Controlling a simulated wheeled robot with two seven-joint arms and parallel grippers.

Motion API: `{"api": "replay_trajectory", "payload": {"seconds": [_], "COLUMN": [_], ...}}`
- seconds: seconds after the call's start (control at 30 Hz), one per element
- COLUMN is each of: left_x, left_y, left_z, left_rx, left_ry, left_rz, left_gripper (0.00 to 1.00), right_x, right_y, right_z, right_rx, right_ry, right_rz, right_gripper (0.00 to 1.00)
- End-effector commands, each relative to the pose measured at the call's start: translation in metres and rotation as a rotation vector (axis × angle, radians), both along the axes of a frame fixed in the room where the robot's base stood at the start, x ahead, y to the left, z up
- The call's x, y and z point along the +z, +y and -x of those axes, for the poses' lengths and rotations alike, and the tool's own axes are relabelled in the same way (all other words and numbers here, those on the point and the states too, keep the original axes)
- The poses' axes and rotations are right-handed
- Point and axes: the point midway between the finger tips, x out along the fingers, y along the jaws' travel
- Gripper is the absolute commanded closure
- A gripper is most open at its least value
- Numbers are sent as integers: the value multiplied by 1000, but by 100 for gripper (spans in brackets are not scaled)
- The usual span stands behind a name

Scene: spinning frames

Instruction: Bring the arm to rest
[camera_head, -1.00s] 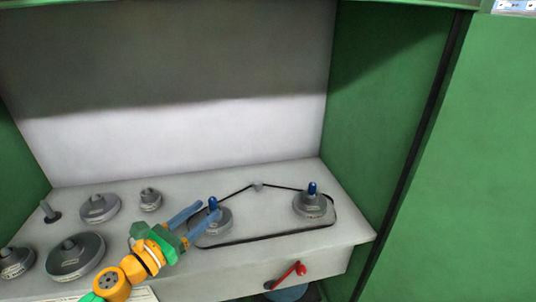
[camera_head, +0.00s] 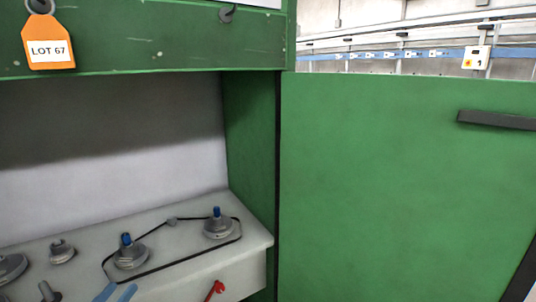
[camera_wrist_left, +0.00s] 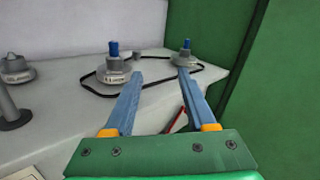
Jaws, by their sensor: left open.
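My left gripper (camera_head: 117,291) shows only as two blue fingertips at the bottom edge of the head view. In the left wrist view its two blue fingers (camera_wrist_left: 160,72) are apart with nothing between them. They point toward two grey pulleys with blue tops, the left pulley (camera_head: 131,256) and the right pulley (camera_head: 218,226). A black belt (camera_head: 180,262) runs around both pulleys and past a small grey peg (camera_head: 171,221). In the left wrist view the left pulley (camera_wrist_left: 113,72) and right pulley (camera_wrist_left: 186,62) lie beyond the fingers. My right gripper is out of view.
Loose grey pulleys (camera_head: 62,252) stand at the left on the light shelf (camera_head: 205,276). A red handle (camera_head: 215,289) is on its front. A green cabinet frame (camera_head: 150,50) with an orange tag (camera_head: 49,42) is above. A green panel (camera_head: 400,180) closes off the right.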

Motion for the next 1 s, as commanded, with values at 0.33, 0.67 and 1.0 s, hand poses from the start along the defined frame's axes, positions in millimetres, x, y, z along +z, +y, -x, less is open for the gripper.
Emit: {"api": "replay_trajectory", "payload": {"seconds": [0.33,0.67,1.0], "left_x": [-27,-132,-194], "left_y": [18,-8,-115], "left_z": [14,83,185], "left_rx": [285,848,1551], "left_ry": [61,249,495], "left_rz": [691,1725,2322], "left_gripper": [44,44,44], "right_x": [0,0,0], "right_y": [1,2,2], "right_z": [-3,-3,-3], "right_rx": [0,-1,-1], "right_ry": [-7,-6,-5], "right_rz": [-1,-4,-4], "right_gripper": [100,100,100]}}
